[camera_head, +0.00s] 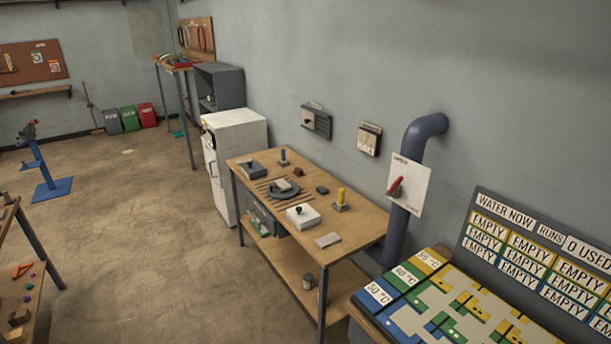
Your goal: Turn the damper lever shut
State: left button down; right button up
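The damper lever (395,187) is a short red handle on a white plate (409,186) with small lettering at its top. The plate sits on the thick dark blue-grey pipe (427,126) that bends into the wall behind the workbench. The lever is tilted, its upper end toward the right. The plate's markings are too small to read for the lever's setting. Neither of my grippers shows in the head view.
A wooden workbench (335,224) with tools and small blocks stands left of the pipe. A coloured board with labelled tiles (440,298) and a sign (535,250) fill the lower right. A white cabinet (237,130) stands beyond the bench. Open floor (130,230) lies left.

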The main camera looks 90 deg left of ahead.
aim_at(388, 193)
jog(key=u, duration=2.2)
